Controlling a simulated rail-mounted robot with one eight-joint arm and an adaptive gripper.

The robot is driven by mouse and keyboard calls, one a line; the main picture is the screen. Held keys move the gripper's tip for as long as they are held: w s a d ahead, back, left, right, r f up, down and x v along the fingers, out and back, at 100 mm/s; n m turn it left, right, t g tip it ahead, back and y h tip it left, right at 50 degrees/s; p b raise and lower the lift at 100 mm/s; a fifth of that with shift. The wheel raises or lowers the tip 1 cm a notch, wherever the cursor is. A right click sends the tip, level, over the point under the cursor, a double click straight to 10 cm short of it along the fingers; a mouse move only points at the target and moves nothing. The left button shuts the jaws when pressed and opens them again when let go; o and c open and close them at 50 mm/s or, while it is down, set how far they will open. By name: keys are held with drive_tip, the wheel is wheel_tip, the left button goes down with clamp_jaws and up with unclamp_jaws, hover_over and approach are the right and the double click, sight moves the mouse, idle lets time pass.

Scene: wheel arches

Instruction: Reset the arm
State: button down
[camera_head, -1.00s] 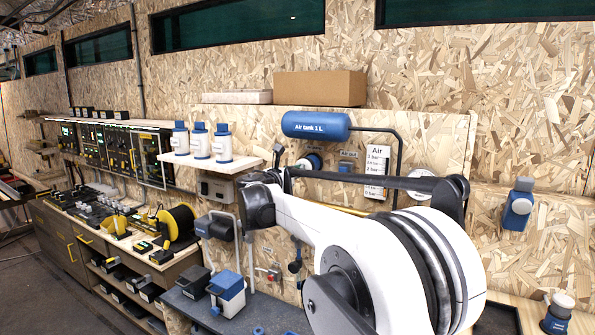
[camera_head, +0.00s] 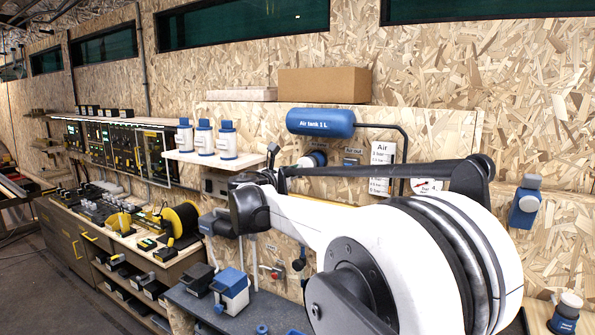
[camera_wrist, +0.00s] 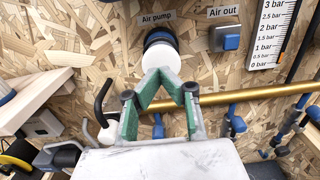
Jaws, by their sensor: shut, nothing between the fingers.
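My gripper (camera_wrist: 159,72) shows in the wrist view with its two green fingers meeting at the tips, shut and empty. It points at the wall, with its tips overlapping the lower edge of the white and blue air pump part (camera_wrist: 161,52); I cannot tell whether they touch. In the head view my white arm (camera_head: 400,265) fills the lower right and reaches left toward the wall panel. The gripper itself is hidden there.
A blue air tank (camera_head: 320,122) and an air gauge (camera_head: 381,165) are on the wall panel. White-blue bottles stand on a small shelf (camera_head: 190,160) left of the arm. A brass pipe (camera_wrist: 240,97) runs behind the fingers. A grey bench (camera_head: 262,312) lies below.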

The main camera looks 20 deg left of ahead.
drive_tip(key=s, duration=0.3)
drive_tip(key=s+a, duration=0.1)
drive_tip(key=s, duration=0.1)
drive_tip(key=shift+b, duration=0.4)
idle(0.6)
drive_tip(key=s+d+m+g+h, duration=0.3)
drive_tip(key=d+m, duration=0.5)
drive_tip(key=d, duration=1.4)
drive_tip(key=s+d+f+m+g+y, duration=0.15)
drive_tip(key=s+d+m, duration=0.25)
drive_tip(key=d, duration=0.5)
drive_tip(key=s+d+f+m+g, duration=0.1)
drive_tip(key=s+d+m+g, duration=0.3)
drive_tip(key=d, duration=0.4)
drive_tip(key=s+d+f+m+y, duration=0.1)
drive_tip(key=s+d+f+m, duration=0.3)
drive_tip(key=s, duration=0.6)
drive_tip(key=s+d+f+m+g+y, duration=0.1)
drive_tip(key=s+d+f+m, duration=0.4)
drive_tip(key=s, duration=0.5)
drive_tip(key=s+d+f+m+g+y, duration=0.1)
drive_tip(key=s+d+f+m+y, duration=0.1)
drive_tip(key=s+d+f+m, duration=0.3)
drive_tip(key=s+f+m, duration=0.3)
drive_tip(key=s+m, duration=0.1)
drive_tip(key=s, duration=0.1)
drive_tip(key=shift+s+d+f+y, duration=0.2)
drive_tip(key=shift+s+f+y, duration=0.05)
drive_tip(key=shift+s+y, duration=0.15)
